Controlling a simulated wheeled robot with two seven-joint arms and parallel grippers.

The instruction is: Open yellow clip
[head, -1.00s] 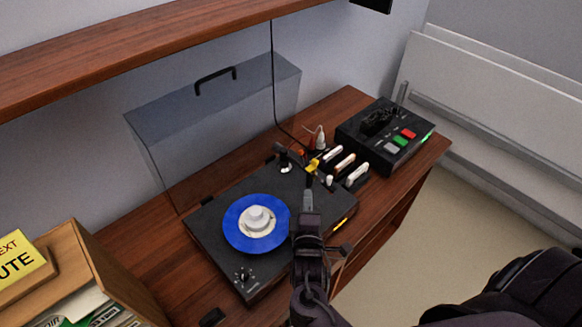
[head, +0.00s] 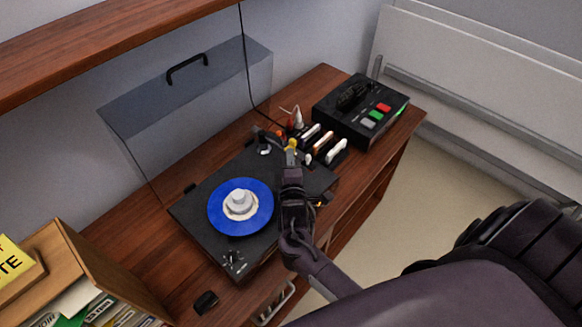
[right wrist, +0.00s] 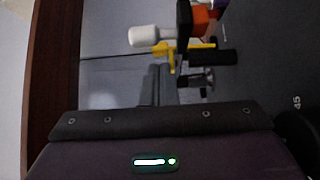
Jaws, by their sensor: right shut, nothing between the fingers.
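The yellow clip (head: 292,144) is small and sits at the tonearm end of the black turntable (head: 196,215). It also shows in the right wrist view (right wrist: 168,50), beside a dark post. Whether it is open or closed is too small to tell. A blue record (head: 258,221) lies on the turntable. My right gripper (head: 291,158) is shut and empty, with its fingertips just in front of the clip. In the right wrist view the narrow fingers (right wrist: 155,80) point up toward the clip; I cannot tell whether they touch it. My left gripper is out of view.
A black box with red and green buttons (head: 376,115) stands at the back right. Several pale upright pieces (head: 337,152) stand between it and the turntable. A clear lid (head: 190,90) rises behind. A crate of records (head: 92,262) is at the left.

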